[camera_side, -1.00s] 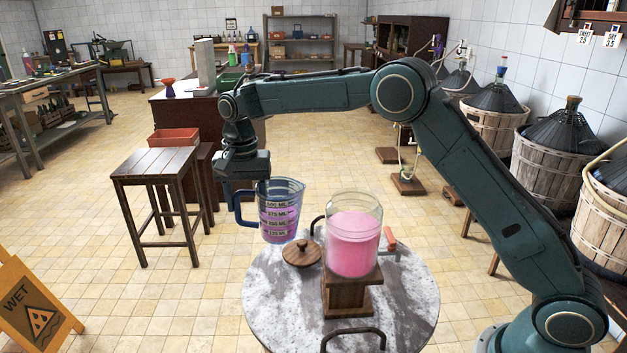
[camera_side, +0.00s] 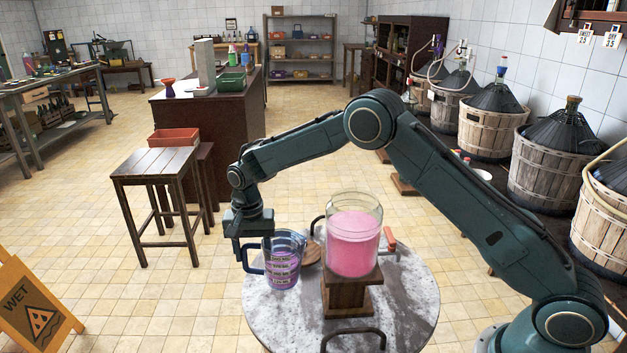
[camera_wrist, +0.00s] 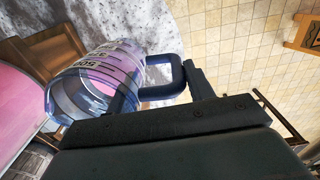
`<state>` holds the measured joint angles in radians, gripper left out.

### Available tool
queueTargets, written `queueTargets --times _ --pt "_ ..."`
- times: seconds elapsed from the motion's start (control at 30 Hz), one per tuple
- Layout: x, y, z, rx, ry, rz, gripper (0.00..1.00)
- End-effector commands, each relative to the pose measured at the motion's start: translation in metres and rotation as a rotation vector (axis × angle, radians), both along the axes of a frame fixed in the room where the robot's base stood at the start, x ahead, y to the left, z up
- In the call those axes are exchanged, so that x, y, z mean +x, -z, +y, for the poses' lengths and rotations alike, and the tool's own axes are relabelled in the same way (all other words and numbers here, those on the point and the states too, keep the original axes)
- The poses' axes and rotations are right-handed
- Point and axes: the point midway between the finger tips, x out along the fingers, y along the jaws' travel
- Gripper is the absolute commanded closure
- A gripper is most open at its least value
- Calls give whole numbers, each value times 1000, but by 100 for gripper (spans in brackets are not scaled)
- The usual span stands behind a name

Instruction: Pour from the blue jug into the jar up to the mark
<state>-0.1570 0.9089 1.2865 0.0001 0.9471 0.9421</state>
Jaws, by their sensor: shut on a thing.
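The blue jug (camera_side: 283,263) is a clear blue measuring jug with volume marks and pink-purple liquid in its lower part. It is upright, low at the left side of the round table; I cannot tell whether its base touches the tabletop. My gripper (camera_side: 250,250) is shut on its handle, which also shows in the wrist view (camera_wrist: 165,75). The glass jar (camera_side: 354,240) stands on a wooden block (camera_side: 350,293) to the right of the jug. Pink liquid fills it to about two thirds or more. No mark on the jar can be made out. It shows partly in the wrist view (camera_wrist: 20,85).
The round marbled table (camera_side: 270,320) has a dark bar handle (camera_side: 352,334) at the front. A wooden lid (camera_side: 309,252) lies partly hidden behind the jug. An orange-handled tool (camera_side: 390,240) lies right of the jar. A wooden stool (camera_side: 155,170) stands to the left.

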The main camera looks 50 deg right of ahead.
Motion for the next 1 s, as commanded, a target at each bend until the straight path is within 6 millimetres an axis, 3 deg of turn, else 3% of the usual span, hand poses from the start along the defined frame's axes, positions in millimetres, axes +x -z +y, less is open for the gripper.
queueTargets --times 0.13,0.47,0.8,1.0 --pt "1 12 0 1 0 -2 96" --pt "1 19 0 1 0 -2 96" --pt "0 50 0 0 0 -1 96" --pt "1 54 0 0 0 -3 96"
